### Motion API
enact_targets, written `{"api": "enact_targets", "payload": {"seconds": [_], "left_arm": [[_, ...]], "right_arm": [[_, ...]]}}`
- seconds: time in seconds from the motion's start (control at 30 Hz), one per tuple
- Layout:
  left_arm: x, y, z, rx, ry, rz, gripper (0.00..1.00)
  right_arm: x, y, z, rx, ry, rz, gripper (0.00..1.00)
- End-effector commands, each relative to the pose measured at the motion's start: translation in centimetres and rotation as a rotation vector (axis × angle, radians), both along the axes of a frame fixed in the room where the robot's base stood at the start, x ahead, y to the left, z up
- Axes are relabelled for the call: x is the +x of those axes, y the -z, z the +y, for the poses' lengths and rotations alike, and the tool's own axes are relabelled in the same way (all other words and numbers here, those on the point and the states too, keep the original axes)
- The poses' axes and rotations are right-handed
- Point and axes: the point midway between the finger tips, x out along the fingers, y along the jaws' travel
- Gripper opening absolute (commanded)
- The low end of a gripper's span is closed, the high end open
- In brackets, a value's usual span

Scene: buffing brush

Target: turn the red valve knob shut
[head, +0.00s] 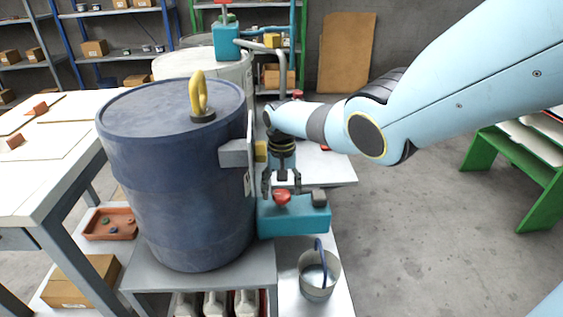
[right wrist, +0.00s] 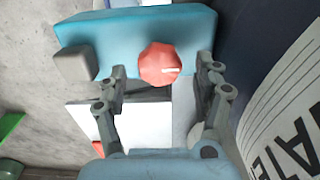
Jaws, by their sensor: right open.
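The red valve knob (head: 283,196) sits on top of a teal block (head: 300,222) beside the blue drum, under my right gripper in the head view. In the right wrist view the knob (right wrist: 160,64) is red and faceted, with a white mark on its right part pointing right. My right gripper (head: 281,190) is open, its fingers pointing down at the knob. In the right wrist view the fingertips (right wrist: 162,68) lie to the left and right of the knob, with gaps; whether they are level with it I cannot tell. My left gripper is not in view.
A grey knob (head: 319,197) is on the block's right end. A bucket (head: 318,278) stands below on a white surface. Open floor lies to the right.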

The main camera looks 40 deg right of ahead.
Motion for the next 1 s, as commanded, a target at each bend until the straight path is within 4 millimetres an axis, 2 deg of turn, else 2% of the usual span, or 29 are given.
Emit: {"api": "enact_targets", "payload": {"seconds": [0.13, 0.4, 0.5, 0.7, 1.0], "left_arm": [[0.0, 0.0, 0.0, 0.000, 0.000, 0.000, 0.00], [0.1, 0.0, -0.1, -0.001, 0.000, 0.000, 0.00], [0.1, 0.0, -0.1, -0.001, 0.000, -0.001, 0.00], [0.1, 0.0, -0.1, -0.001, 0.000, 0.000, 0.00], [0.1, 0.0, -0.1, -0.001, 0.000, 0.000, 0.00]], "right_arm": [[-0.1, -1.9, 0.0, -0.003, -0.003, -0.002, 0.68], [0.0, -7.7, 0.0, -0.003, -0.002, -0.004, 0.68], [0.0, -9.3, 0.0, -0.002, -0.001, -0.004, 0.68], [-0.1, -10.8, 0.1, -0.001, 0.000, -0.001, 0.68], [-0.1, -10.9, 0.1, -0.001, 0.000, -0.001, 0.68]]}}
